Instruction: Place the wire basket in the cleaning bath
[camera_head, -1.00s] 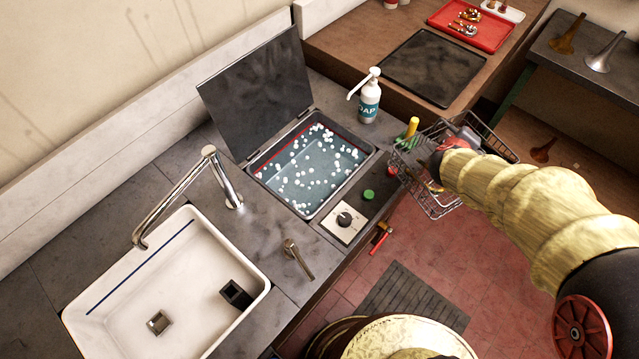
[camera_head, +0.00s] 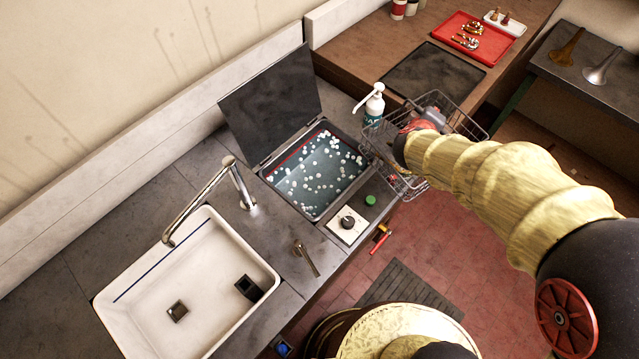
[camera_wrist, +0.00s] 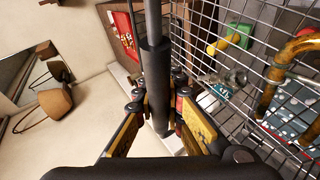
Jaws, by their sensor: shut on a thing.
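The wire basket (camera_head: 469,120) hangs in the air in the head view, past the right end of the cleaning bath, and covers part of the soap bottle. My gripper (camera_head: 418,127) is at the basket, with its fingertips hidden there by my arm. In the wrist view my gripper (camera_wrist: 160,105) is shut on the basket's dark handle grip (camera_wrist: 154,62). The basket's mesh (camera_wrist: 262,45) fills the right side there, with a yellow-handled tool and a curved brass piece showing. The cleaning bath (camera_head: 268,172) has its lid (camera_head: 270,100) up and holds liquid with white bubbles.
A soap bottle (camera_head: 375,104) stands behind the bath's right end. A control knob (camera_head: 347,222) and green cap (camera_head: 370,201) are at its front. A sink (camera_head: 150,290) with a tap (camera_head: 230,175) lies left. A red-handled hammer (camera_head: 380,238) is at the counter's front edge.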

